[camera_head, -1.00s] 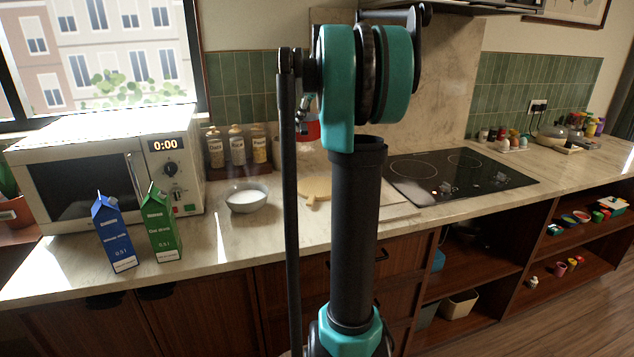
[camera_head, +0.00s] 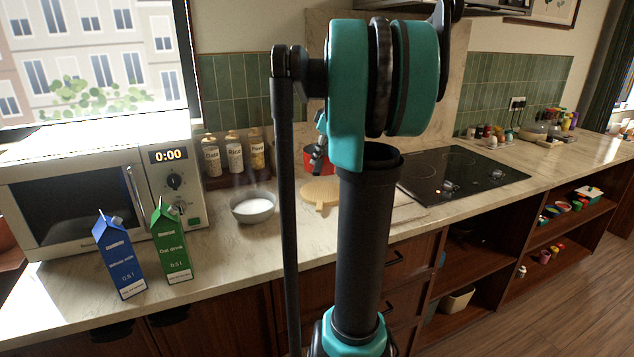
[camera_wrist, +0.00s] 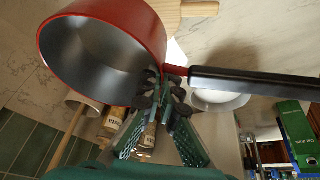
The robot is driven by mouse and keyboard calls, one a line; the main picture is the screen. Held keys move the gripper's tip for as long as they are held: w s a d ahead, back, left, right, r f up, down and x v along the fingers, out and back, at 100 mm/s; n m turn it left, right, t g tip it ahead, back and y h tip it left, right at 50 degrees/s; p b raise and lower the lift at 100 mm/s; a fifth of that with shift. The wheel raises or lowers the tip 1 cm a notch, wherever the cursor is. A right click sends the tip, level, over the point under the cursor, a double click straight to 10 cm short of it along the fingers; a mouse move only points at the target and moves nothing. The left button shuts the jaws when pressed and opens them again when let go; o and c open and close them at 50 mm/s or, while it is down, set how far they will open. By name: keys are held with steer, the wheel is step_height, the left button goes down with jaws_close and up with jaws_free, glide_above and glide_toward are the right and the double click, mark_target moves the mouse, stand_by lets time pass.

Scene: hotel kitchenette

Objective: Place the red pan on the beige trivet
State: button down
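The red pan (camera_wrist: 155,35) has a grey inside and a black handle (camera_wrist: 250,82). In the wrist view my gripper (camera_wrist: 165,88) is shut on the pan where the handle joins the wall. In the head view the pan (camera_head: 316,160) is mostly hidden behind my arm, with my gripper (camera_head: 320,148) in front of it. The beige trivet (camera_head: 318,192) lies on the counter in front of the pan, partly hidden by my arm. It shows at the wrist view's top edge (camera_wrist: 182,10). The pan appears held above the counter; its exact height is unclear.
A bowl of white contents (camera_head: 253,208) stands left of the trivet. Labelled jars (camera_head: 234,156) stand behind it. Blue (camera_head: 120,258) and green (camera_head: 172,243) cartons stand before the microwave (camera_head: 90,195). The black hob (camera_head: 460,175) is right of my arm.

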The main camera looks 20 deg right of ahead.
steer(key=shift+f, duration=4.15)
steer(key=shift+f, duration=0.1)
steer(key=c, duration=1.7)
jaws_free()
steer(key=v, duration=1.2)
